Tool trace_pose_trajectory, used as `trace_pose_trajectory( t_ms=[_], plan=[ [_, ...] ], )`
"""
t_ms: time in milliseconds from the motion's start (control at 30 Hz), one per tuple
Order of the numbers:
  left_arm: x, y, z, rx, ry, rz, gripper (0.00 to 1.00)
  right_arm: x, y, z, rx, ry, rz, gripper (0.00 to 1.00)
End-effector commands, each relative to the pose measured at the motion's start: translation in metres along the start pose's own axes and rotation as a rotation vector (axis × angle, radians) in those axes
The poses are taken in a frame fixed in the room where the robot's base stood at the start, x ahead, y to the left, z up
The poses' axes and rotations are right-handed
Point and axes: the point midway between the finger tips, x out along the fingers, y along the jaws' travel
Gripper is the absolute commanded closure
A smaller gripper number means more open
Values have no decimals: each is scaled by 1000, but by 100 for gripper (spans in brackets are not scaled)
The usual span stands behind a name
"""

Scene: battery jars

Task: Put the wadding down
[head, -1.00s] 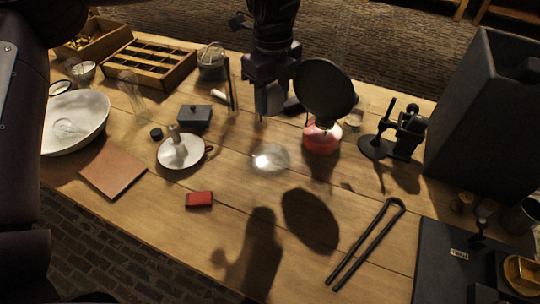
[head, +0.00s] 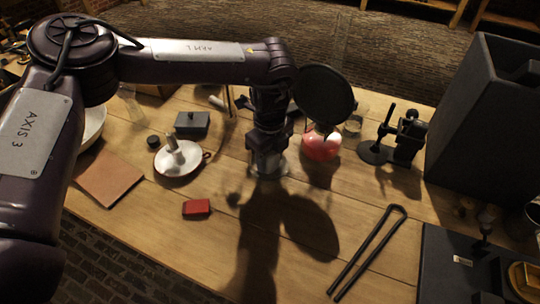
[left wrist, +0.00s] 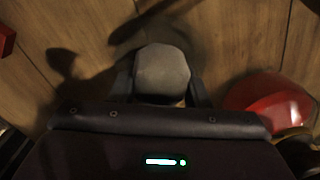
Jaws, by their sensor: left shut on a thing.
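My left gripper (head: 268,158) points down over the middle of the table, at the spot of a clear round glass piece (head: 286,170). It is shut on a pale grey, rounded lump, which I take to be the wadding (left wrist: 162,72); the lump shows between the fingers in the left wrist view. In the head view the gripper mostly hides the lump and much of the glass. I cannot tell whether the lump touches the glass or the table. My right gripper is not in view.
A red pot-like thing (head: 321,145) with a black disc (head: 325,97) above it stands just right of my gripper. A white candle dish (head: 178,160) and a red block (head: 196,208) lie left. Black tongs (head: 368,250) lie at the front right. The front middle is clear.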

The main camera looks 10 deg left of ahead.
Motion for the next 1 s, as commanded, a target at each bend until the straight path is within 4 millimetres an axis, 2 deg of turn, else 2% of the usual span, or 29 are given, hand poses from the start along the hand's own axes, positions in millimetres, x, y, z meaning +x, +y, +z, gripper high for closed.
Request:
trace_pose_trajectory(
  t_ms=[333, 367, 500, 833, 1000],
  plan=[
    [4, 0, 0, -1, 0, -1, 75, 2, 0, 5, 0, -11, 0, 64],
    [3, -1, 0, -1, -1, -2, 55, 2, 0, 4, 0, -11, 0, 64],
    [2, 0, 0, -1, -1, -2, 36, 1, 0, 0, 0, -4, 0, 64],
    [1, 0, 0, -1, -1, -2, 35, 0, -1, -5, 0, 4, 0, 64],
    [-16, -1, 1, -2, 0, -4, 35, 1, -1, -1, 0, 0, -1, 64]
  ],
)
